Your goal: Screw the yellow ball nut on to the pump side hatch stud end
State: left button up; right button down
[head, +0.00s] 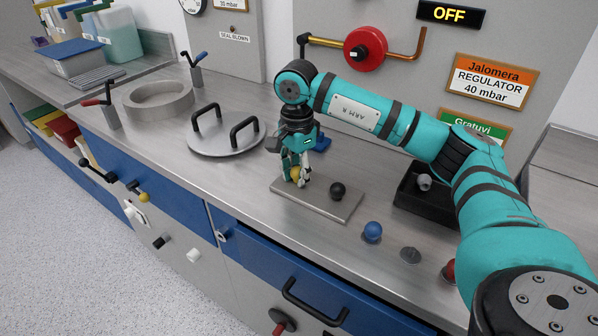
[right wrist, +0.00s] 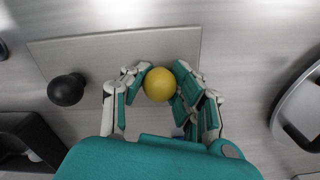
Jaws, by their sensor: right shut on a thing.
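The yellow ball nut (head: 295,174) is between the fingers of my right gripper (head: 299,179), at the left end of a flat grey plate (head: 318,206) on the bench. In the right wrist view the fingers close on both sides of the yellow ball (right wrist: 159,84), and the plate (right wrist: 120,50) is beneath. I cannot tell whether the ball touches the plate. I cannot make out for certain which part is the pump side hatch stud end. My left gripper is not in view.
A black ball (head: 338,190) stands on the plate's right part. A round lid with two black handles (head: 225,146) lies to the left, near a grey ring (head: 158,103). A blue ball (head: 372,231), a grey knob (head: 410,254) and a black tray (head: 405,196) are to the right.

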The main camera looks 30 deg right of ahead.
jog(key=shift+s+a+f, duration=0.1)
jog(key=shift+a+f, duration=0.05)
jog(key=shift+f, duration=0.2)
jog(key=shift+r+m+p, duration=0.1)
jog(key=shift+m+p, duration=0.2)
jog(key=shift+m, duration=0.8)
jog(key=c, duration=1.4)
grip_release()
jog(key=o, duration=0.5)
jog(key=shift+c, duration=0.2)
jog(key=shift+w, duration=0.2)
